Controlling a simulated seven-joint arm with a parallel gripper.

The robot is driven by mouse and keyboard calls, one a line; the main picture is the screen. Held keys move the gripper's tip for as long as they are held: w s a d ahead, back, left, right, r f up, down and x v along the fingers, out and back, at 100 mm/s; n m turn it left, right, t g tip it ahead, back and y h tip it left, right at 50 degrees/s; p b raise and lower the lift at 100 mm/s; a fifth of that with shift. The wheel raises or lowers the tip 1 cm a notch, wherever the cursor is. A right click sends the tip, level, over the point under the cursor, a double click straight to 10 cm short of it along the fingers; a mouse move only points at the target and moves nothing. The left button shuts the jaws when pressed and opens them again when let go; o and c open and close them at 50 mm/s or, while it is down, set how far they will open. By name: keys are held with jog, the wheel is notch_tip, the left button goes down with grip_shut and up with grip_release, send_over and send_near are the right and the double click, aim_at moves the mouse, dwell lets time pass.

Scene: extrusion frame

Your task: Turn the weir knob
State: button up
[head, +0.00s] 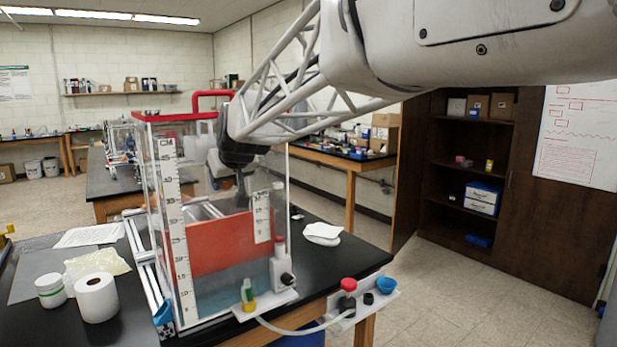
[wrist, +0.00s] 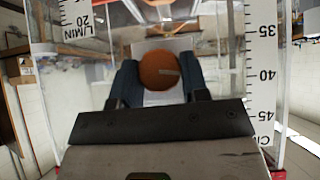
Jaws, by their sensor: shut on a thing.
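The weir knob (wrist: 160,71) is a round orange-brown knob with a pale mark on its face. In the wrist view it sits between the two dark blue fingers of my gripper (wrist: 160,84), which is shut on it. In the head view my gripper (head: 241,196) points down at the clear tank (head: 165,117) with a red rim; the knob cannot be made out there. An orange-red panel (head: 222,243) stands inside the tank above bluish water.
Scale strips (head: 180,235) run up the tank walls, close to my gripper in the wrist view. A side shelf (head: 372,310) holds a red-topped part and a blue cup. A white roll (head: 97,298) and a white jar (head: 51,291) stand left of the tank.

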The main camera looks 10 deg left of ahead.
jog(key=shift+w+d+m+g+y, duration=0.1)
jog(key=shift+m+g+y, duration=0.5)
jog(key=shift+g+y, duration=0.2)
jog(key=o, duration=0.9)
jog(key=shift+r, duration=0.15)
jog(key=shift+v, duration=3.8)
jog(key=shift+d, duration=0.1)
jog(key=shift+d, duration=0.1)
